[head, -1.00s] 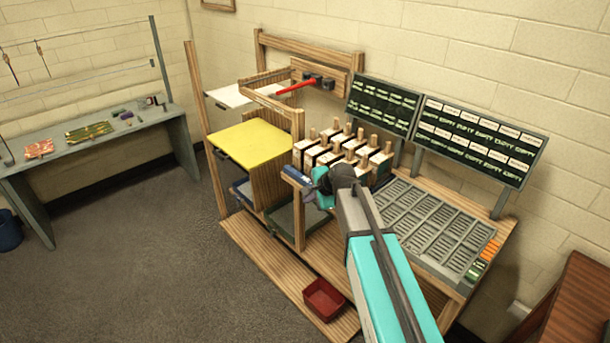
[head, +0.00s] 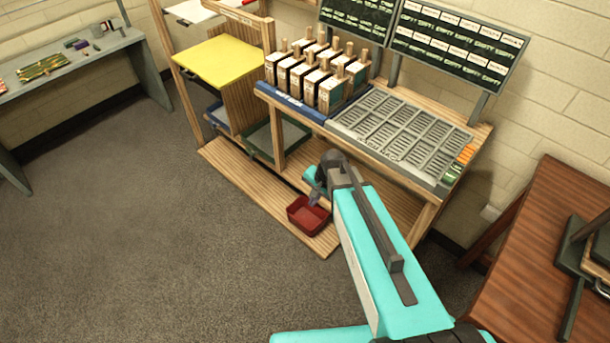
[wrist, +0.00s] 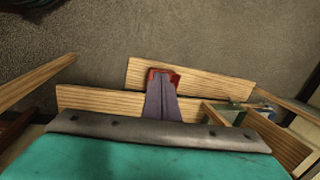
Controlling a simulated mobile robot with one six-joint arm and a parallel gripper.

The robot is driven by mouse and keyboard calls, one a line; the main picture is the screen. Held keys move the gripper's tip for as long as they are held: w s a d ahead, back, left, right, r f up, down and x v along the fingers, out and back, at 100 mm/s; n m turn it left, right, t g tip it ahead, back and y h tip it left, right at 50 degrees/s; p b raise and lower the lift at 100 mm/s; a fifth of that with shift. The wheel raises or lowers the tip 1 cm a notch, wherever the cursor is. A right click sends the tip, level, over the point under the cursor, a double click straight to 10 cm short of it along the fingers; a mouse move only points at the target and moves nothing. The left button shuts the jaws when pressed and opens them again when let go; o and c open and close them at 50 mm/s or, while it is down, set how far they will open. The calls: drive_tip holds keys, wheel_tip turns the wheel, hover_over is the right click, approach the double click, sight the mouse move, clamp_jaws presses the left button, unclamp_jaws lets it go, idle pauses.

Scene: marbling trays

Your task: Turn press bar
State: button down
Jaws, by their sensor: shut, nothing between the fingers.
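What looks like a press (head: 575,262), with a dark green base and a wooden part, stands on a reddish-brown table (head: 520,235) at the right edge of the head view. It is cut off there, and I cannot tell its turning bar apart. My gripper (head: 314,200) is shut and empty, pointing down by the front of the wooden rack, far left of the press. In the wrist view my gripper's fingers (wrist: 161,82) are together in front of the red bin, and no press shows.
A small red bin (head: 308,216) sits on the rack's low wooden shelf, close to my gripper. The rack's bench holds several wooden-handled blocks (head: 312,77) and a grey slotted tray (head: 395,125). Open grey floor (head: 130,240) lies to the left.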

drive_tip(key=s+d+f+n+g+b, duration=0.1)
drive_tip(key=s+d+f+n+g, duration=0.1)
drive_tip(key=s+f, duration=0.4)
drive_tip(key=s+d+f+n+g+h+b, duration=0.1)
drive_tip(key=s+d+f+n+g, duration=0.2)
drive_tip(key=s, duration=1.4)
drive_tip(key=s+d+f+n+g+h+b, duration=0.1)
drive_tip(key=s+d+f+n+g, duration=0.1)
drive_tip(key=s+f, duration=0.8)
drive_tip(key=shift+s+d+n+b, duration=0.3)
drive_tip(key=shift+s+d+n, duration=0.35)
drive_tip(key=shift+d, duration=0.35)
drive_tip(key=shift+s, duration=0.1)
